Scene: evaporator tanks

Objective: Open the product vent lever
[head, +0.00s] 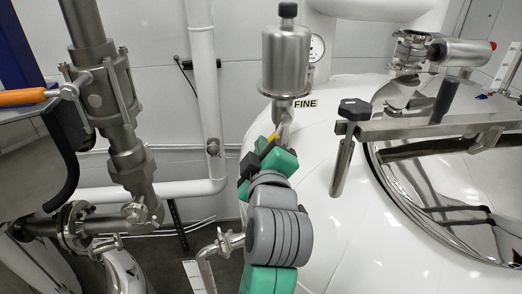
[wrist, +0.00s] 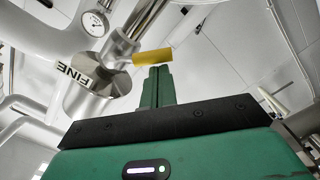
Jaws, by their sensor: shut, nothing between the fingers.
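The yellow lever (wrist: 152,57) sticks out to the right from a metal valve fitting (wrist: 119,47) in the wrist view. In the head view only a small yellow part of the lever (head: 270,141) shows, below the metal canister (head: 286,58) and beside the FINE label (head: 305,104). My gripper (wrist: 158,70) has its green fingers together with nothing between them. The fingertips appear right by the lever, just below it in the wrist picture; I cannot tell whether they touch. In the head view my gripper (head: 262,150) partly hides the lever.
A white tank carries a hatch with a metal bar (head: 440,124) and a dark knob (head: 355,109) at the right. A pressure gauge (head: 317,48) stands behind the canister. Metal piping (head: 112,105) and an orange handle (head: 22,97) are at the left.

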